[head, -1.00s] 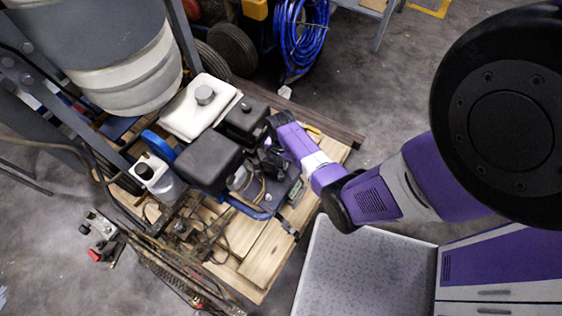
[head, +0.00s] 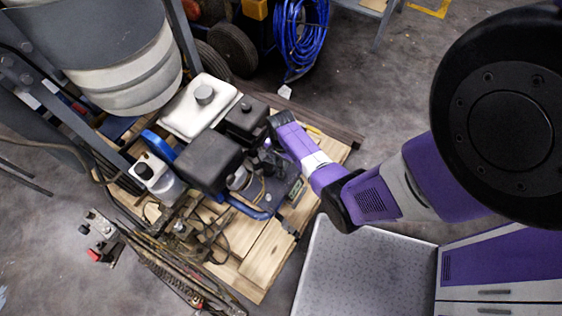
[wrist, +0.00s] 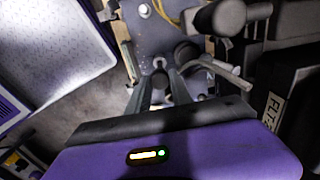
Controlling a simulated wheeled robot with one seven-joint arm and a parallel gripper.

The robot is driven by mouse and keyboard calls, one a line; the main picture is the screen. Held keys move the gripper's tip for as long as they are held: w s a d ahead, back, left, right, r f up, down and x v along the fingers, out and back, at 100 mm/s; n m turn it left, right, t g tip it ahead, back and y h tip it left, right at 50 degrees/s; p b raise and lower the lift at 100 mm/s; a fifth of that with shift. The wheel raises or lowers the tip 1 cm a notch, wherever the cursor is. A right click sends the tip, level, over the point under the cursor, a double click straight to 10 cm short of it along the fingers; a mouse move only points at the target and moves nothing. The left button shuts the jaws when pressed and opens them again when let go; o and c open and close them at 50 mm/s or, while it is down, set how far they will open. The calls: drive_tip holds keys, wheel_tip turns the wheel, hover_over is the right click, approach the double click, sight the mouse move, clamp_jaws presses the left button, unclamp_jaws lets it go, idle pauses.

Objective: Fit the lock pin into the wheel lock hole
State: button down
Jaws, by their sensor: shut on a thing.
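My gripper (wrist: 160,80) points down in the wrist view, its two dark fingers close together over a blue-grey plate (wrist: 152,36). It is shut on a small dark part between the fingertips, which I take to be the lock pin; its shape is hard to make out. In the head view my gripper (head: 262,163) is beside the black engine parts, partly hidden by my own wrist. The plate has small round marks or holes near the fingertips. I cannot tell which, if any, is the wheel lock hole, nor whether the pin touches it.
The line striper's engine with a black box (head: 208,160) and white tank (head: 200,106) stands on a wooden pallet (head: 268,250). Grey floor (head: 400,90) is open at the upper right.

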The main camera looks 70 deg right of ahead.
sight(281, 173)
drive_tip(key=shift+f+b, duration=2.4)
drive_tip(key=shift+f, duration=0.65)
idle(1.3)
drive_tip(key=c, duration=0.7)
unclamp_jaws()
drive_tip(key=shift+c, duration=0.2)
drive_tip(key=shift+r, duration=0.2)
drive_tip(key=shift+r+p, duration=3.4)
drive_tip(key=shift+p, duration=0.15)
